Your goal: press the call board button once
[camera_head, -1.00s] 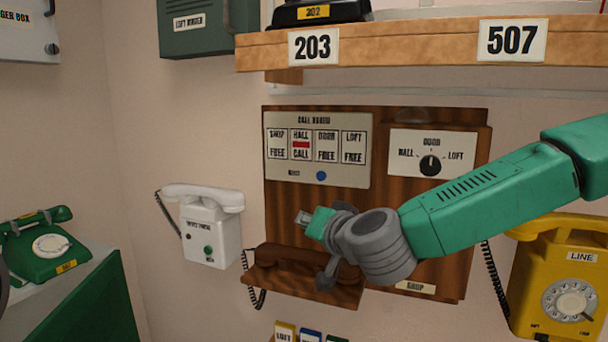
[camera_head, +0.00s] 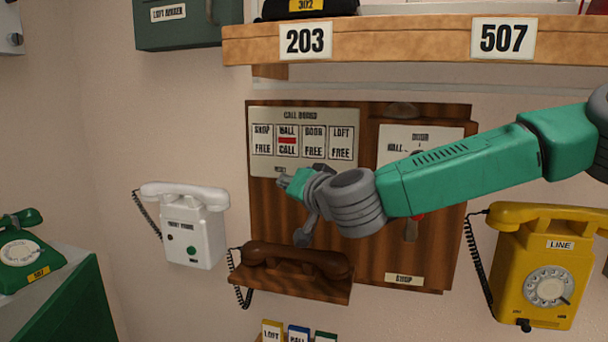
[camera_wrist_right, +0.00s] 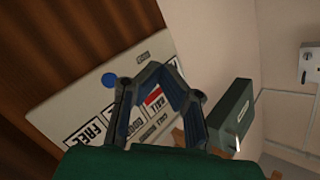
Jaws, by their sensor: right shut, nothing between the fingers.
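The call board (camera_head: 258,172) is a cream panel on a brown wooden backboard, with SHOP, HALL, DOOR and LOFT windows. HALL reads CALL with a red bar; the others read FREE. The board's blue button (camera_wrist_right: 109,79) shows in the right wrist view, left of the fingers. In the head view my right gripper and wrist cover it. My right gripper (camera_head: 284,182) is shut and empty, in front of the board's lower edge. It also shows in the right wrist view (camera_wrist_right: 160,72). I cannot tell whether it touches the board. My left gripper is out of view.
A brown handset (camera_head: 295,258) on its wooden shelf lies just below my gripper. A white wall phone (camera_head: 195,232) hangs left, a yellow phone (camera_head: 545,270) right. A selector panel (camera_head: 393,140) is partly behind my arm. A wooden shelf (camera_head: 400,42) juts out above.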

